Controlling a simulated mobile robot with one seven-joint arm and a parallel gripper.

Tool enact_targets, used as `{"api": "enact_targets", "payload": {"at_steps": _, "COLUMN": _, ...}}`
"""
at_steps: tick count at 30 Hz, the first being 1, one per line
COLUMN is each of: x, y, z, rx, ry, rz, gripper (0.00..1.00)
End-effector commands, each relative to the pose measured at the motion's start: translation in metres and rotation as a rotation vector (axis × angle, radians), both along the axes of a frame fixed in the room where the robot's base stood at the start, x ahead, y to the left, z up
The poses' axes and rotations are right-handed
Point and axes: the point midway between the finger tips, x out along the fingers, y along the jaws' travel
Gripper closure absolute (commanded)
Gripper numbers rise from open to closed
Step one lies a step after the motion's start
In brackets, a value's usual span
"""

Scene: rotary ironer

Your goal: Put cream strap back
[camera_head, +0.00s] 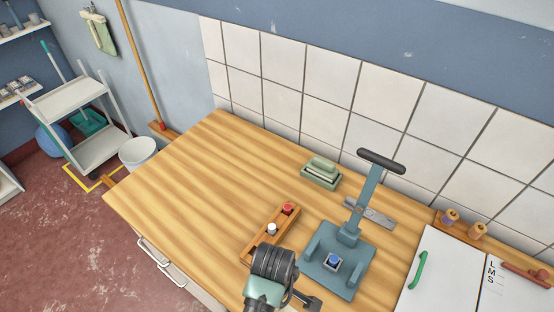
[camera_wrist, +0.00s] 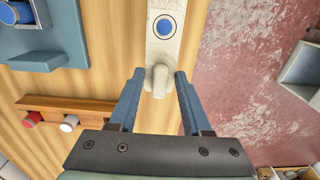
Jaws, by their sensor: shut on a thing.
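The cream strap (camera_wrist: 163,48) shows in the wrist view as a pale strip with a blue ringed disc and a rounded knob at its near end. My gripper (camera_wrist: 160,78) is shut on it, with the knob between the two blue fingers. The strap is above or at the wooden worktop near its edge; I cannot tell whether it touches the wood. In the head view my gripper (camera_head: 308,303) is at the bottom, mostly hidden by my wrist, and I cannot make out the strap.
A blue-grey lever press (camera_head: 345,235) stands on the worktop (camera_head: 190,190). Beside it are a wooden block with red and white knobs (camera_head: 270,233) and a green box (camera_head: 321,173). White panels (camera_head: 440,270) lie at right. The worktop's left part is clear.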

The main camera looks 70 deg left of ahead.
Motion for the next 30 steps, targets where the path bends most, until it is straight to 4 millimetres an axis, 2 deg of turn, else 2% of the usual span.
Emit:
{"api": "enact_targets", "payload": {"at_steps": 11, "x": 0.000, "y": 0.000, "z": -0.044, "rx": -0.001, "ry": 0.000, "rz": 0.001, "gripper": 1.00}}
{"api": "enact_targets", "payload": {"at_steps": 23, "x": 0.000, "y": 0.000, "z": -0.050, "rx": 0.001, "ry": -0.001, "rz": 0.000, "gripper": 1.00}}
{"api": "enact_targets", "payload": {"at_steps": 24, "x": 0.000, "y": 0.000, "z": -0.051, "rx": 0.001, "ry": -0.001, "rz": 0.000, "gripper": 0.50}}
{"api": "enact_targets", "payload": {"at_steps": 29, "x": 0.001, "y": 0.000, "z": -0.050, "rx": 0.001, "ry": -0.001, "rz": 0.000, "gripper": 0.22}}
{"api": "enact_targets", "payload": {"at_steps": 30, "x": 0.001, "y": 0.000, "z": -0.050, "rx": 0.001, "ry": -0.001, "rz": 0.000, "gripper": 0.22}}
